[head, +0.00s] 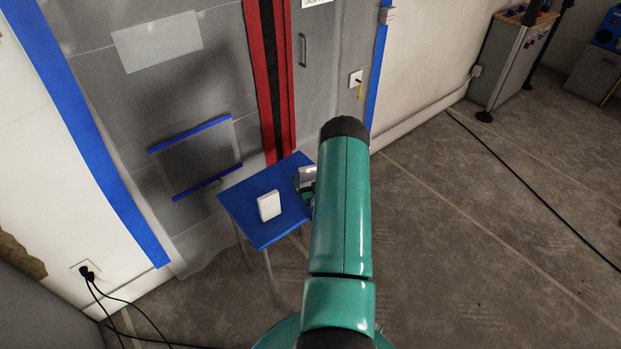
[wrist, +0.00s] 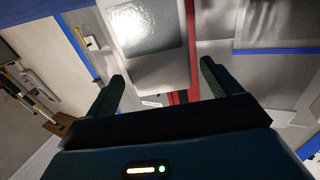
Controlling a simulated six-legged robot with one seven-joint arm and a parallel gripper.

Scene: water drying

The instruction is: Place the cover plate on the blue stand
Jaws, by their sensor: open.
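The blue stand (head: 245,222) is a small square-topped table near the wall. A white slab with a visible edge (head: 269,205) is on its top; it may be the cover plate. My gripper (head: 307,190) is near the stand's right side, mostly hidden behind my green arm. A small pale panel (head: 308,175) shows beside it. In the wrist view my gripper (wrist: 162,82) is open, fingers apart. A shiny grey plate (wrist: 145,35) appears beyond and between them, with nothing clearly gripped. I cannot tell whether this plate is the white slab or the pale panel.
The grey-sheeted wall has red strips (head: 281,80), a blue-edged panel (head: 197,160) and an outlet (head: 356,78). Black cables (head: 103,293) lie at the lower left. A grey cabinet (head: 507,62) stands at the upper right. The floor (head: 470,250) on the right is mostly clear.

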